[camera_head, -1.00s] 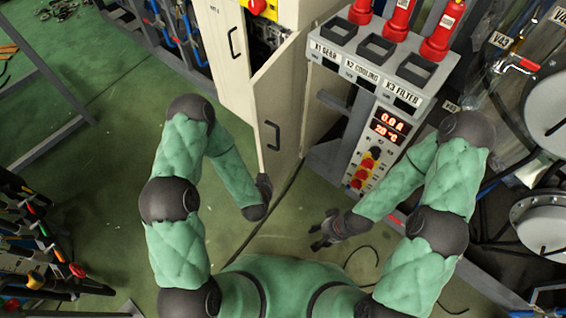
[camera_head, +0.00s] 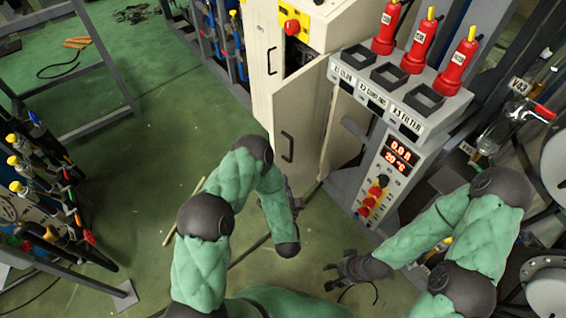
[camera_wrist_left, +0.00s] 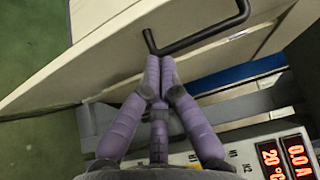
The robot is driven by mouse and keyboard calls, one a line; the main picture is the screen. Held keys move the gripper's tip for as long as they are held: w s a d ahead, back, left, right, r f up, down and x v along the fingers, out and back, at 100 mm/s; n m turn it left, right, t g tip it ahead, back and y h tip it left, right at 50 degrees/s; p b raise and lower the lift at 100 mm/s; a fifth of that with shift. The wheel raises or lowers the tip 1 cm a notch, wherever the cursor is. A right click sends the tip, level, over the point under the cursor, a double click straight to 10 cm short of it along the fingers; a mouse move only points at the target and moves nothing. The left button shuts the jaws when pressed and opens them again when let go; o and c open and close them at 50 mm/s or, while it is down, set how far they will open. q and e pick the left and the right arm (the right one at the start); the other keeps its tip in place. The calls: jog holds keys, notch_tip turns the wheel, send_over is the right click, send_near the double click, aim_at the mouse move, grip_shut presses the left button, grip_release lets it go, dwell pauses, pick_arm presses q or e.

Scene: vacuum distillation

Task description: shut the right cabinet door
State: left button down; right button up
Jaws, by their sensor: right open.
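The right cabinet door (camera_head: 307,122) is a beige panel with a black bar handle (camera_head: 287,146). It stands ajar, with a dark gap at its top left. The door (camera_wrist_left: 95,62) and handle (camera_wrist_left: 200,38) fill the upper left wrist view. My left gripper (camera_head: 293,203) is low beside the door, mostly hidden by my forearm in the head view. In the left wrist view its purple fingers (camera_wrist_left: 160,72) come together at the tips, just below the handle's near end. I cannot tell whether they touch the door. My right gripper (camera_head: 333,276) is open and empty above the floor.
An instrument stand (camera_head: 400,110) with red cylinders and a lit display is close to the right of the door. The left cabinet door (camera_head: 262,60) is beside it. A tool rack (camera_head: 45,200) stands at far left. Green floor (camera_head: 170,130) is clear between.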

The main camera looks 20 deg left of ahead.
pick_arm(q)
jog(key=b, duration=0.2)
send_near(282, 153)
jog(key=x, duration=0.3)
jog(key=shift+x, duration=1.15)
jog(key=shift+r, duration=0.1)
